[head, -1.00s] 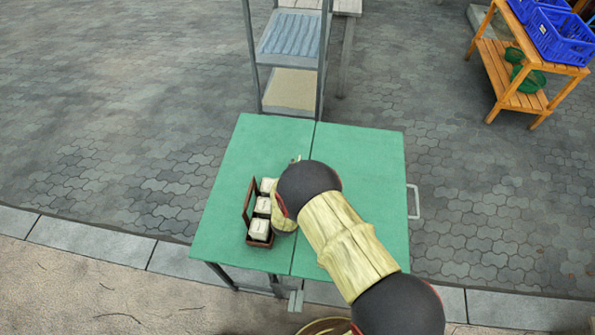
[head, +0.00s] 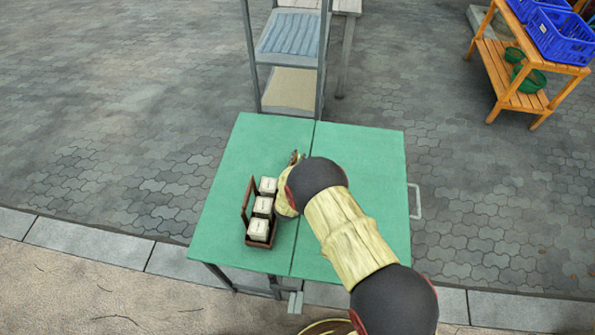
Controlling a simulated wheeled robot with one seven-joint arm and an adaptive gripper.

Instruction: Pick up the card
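I cannot make out a card in the head view. A brown wooden carrier (head: 246,198) with white blocks (head: 262,206) in it stands on the left half of the green table (head: 355,160). My gripper (head: 294,158) is just right of and beyond the carrier, over the table near its middle seam. Only a small brownish tip of it shows past my dark wrist joint. The rest is hidden behind my arm, so I cannot tell whether it holds anything or touches the table.
A grey metal shelf rack (head: 290,70) stands just behind the table. A wooden shelf (head: 525,75) with blue baskets (head: 560,38) is at the upper right. The table's right half is largely clear beyond my arm, and a metal handle (head: 415,202) sticks out on its right edge.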

